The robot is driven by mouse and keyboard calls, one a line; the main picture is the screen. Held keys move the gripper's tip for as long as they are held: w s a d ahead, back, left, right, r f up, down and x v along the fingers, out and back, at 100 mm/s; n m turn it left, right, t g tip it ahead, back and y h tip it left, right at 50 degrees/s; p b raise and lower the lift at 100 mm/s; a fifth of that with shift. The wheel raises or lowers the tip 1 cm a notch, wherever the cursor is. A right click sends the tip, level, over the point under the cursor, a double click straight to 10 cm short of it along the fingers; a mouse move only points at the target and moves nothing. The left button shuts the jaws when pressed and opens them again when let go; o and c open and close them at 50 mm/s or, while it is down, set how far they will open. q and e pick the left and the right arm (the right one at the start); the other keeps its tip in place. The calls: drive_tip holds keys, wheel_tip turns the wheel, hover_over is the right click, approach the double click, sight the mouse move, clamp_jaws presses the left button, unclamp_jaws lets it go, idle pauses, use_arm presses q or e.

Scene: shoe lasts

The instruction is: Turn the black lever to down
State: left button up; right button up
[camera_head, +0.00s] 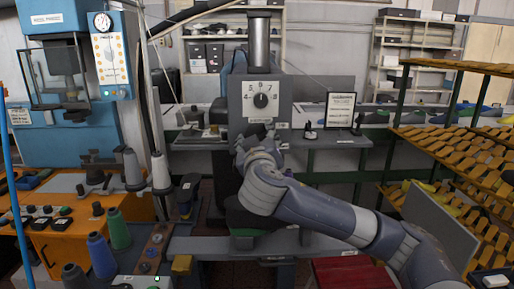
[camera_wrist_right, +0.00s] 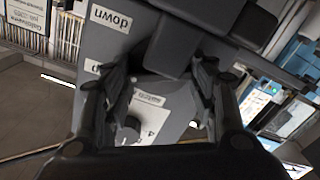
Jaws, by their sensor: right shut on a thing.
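The black lever (camera_wrist_right: 172,46) shows at the top middle of the right wrist view, with a dark rounded end toward the upper right. My right gripper (camera_wrist_right: 162,78) is shut on the lever, with one finger on each side of it. A white label reading "down" (camera_wrist_right: 110,18) appears upside down left of the lever. In the head view my right gripper (camera_head: 246,144) is just below the grey dial box (camera_head: 285,98), and the lever is mostly hidden there. The lever's exact position is hard to tell. My left gripper is not in view.
The box carries a black dial knob (camera_head: 261,101) with numbers; a metal cylinder (camera_head: 259,42) stands above it. A framed sign (camera_head: 340,109) stands on the grey table to the right. Thread cones (camera_head: 119,228) stand at the left, and a slanted shoe-last rack (camera_head: 470,160) is at the right.

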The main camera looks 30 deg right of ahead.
drive_tip(key=m+b, duration=0.2)
drive_tip(key=b, duration=0.1)
drive_tip(key=shift+f+m, duration=0.3)
drive_tip(key=shift+f, duration=0.1)
drive_tip(key=m+b, duration=0.2)
drive_tip(key=shift+r+m, duration=0.1)
drive_tip(key=shift+m, duration=0.2)
drive_tip(key=m+b, duration=0.1)
drive_tip(key=m, duration=0.2)
drive_tip(key=shift+r+m+b, duration=0.1)
drive_tip(key=shift+m+b, duration=0.2)
drive_tip(key=shift+b, duration=0.1)
drive_tip(key=shift+s+d+r+m+b, duration=0.1)
drive_tip(key=shift+m+b, duration=0.1)
drive_tip(key=shift+m, duration=0.65)
drive_tip(key=shift+d+m+b, duration=0.1)
drive_tip(key=shift+m+b, duration=0.05)
drive_tip(key=shift+m, duration=0.7)
drive_tip(key=o, duration=1.1)
drive_tip(key=shift+c, duration=0.2)
